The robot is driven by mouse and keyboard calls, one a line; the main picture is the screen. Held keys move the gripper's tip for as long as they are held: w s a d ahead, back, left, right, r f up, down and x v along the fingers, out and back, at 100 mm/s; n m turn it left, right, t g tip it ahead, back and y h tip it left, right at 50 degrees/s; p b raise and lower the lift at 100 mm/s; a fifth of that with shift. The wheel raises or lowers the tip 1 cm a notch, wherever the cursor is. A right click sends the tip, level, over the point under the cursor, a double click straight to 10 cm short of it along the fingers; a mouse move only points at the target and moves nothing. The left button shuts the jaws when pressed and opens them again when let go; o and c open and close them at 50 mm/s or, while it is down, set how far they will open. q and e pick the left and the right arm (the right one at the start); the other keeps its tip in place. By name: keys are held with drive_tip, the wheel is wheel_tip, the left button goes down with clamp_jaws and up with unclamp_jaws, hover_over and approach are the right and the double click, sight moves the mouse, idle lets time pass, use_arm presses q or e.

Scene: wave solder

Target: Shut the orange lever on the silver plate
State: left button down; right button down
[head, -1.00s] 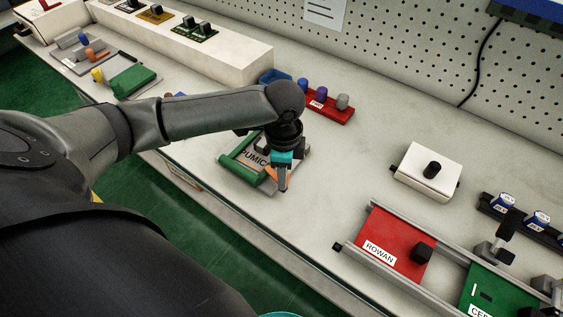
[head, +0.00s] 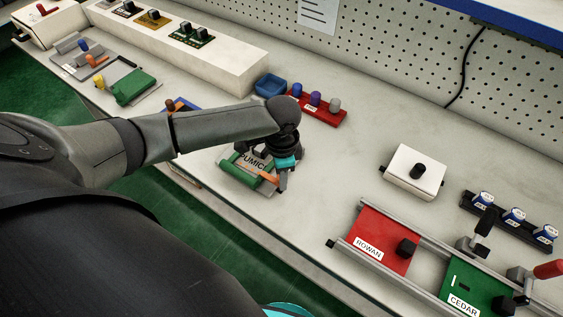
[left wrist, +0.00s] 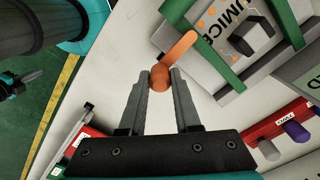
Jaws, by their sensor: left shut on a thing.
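The silver plate (head: 268,190) lies near the bench's front edge, marked PUMICE, with green bars on it. It also shows in the left wrist view (left wrist: 224,92). The orange lever (head: 268,178) lies across the plate's right side; in the wrist view the lever (left wrist: 180,47) slants over the plate's edge, its rounded knob sticking out past it. My left gripper (head: 282,185) is shut on that knob, one finger on each side, in the wrist view (left wrist: 161,77). My arm hides part of the plate's far side. A small dark and teal shape at the wrist view's left edge looks like my right gripper (left wrist: 18,88).
A red block with several knobs (head: 318,108) and a blue bin (head: 270,85) stand behind the plate. A white box with a black knob (head: 413,172) and the rail with ROWAN (head: 385,232) and CEDAR panels (head: 468,288) are to the right. Bench between is clear.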

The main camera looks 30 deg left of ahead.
use_arm(q)
drive_tip(key=c, duration=0.6)
unclamp_jaws()
wheel_tip(320, 180, up, 15)
drive_tip(key=p, duration=0.3)
drive_tip(key=shift+r, duration=0.15)
